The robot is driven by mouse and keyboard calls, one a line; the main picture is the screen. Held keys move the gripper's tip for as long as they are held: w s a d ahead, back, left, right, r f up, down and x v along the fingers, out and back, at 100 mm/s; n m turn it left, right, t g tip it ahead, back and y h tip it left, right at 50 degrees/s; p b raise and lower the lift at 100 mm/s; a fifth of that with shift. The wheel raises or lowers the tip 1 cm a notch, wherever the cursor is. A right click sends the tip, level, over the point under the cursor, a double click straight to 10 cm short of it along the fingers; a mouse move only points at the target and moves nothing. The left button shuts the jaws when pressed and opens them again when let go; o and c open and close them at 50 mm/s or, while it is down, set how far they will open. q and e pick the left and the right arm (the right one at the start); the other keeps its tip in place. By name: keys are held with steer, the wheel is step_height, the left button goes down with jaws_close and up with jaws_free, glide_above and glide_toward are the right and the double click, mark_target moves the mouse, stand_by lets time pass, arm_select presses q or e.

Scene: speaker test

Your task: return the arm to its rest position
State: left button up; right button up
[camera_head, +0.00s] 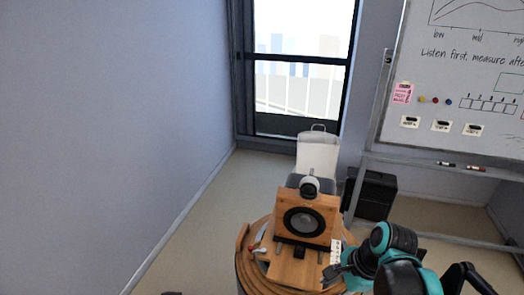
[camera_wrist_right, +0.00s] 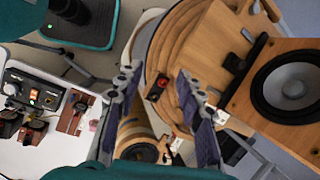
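My right arm comes in from the lower right in the head view. Its gripper (camera_head: 340,274) is beside the round wooden stand (camera_head: 245,275) that bears the wooden speaker (camera_head: 284,207). In the right wrist view my right gripper (camera_wrist_right: 155,76) has its two fingers spread apart, with nothing held between them. My left gripper does not show clearly in either view.
A whiteboard (camera_head: 455,70) stands at the right, with a black box (camera_head: 373,195) below it. A white chair-like object (camera_head: 318,155) is behind the speaker. The right wrist view shows a white table (camera_wrist_right: 45,150) with devices at the left. Floor left of the stand is clear.

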steer(key=s+f+n+t+h+b, duration=0.1)
steer(key=s+f+n+t+b, duration=0.1)
steer(key=f+n+b, duration=0.6)
steer(key=s+f+n+t+h+b, duration=0.2)
steer(key=f+n+b, duration=0.7)
steer(key=f, duration=0.5)
steer(key=t+b, duration=0.1)
steer(key=b, duration=0.1)
steer(key=shift+d+b, duration=0.4)
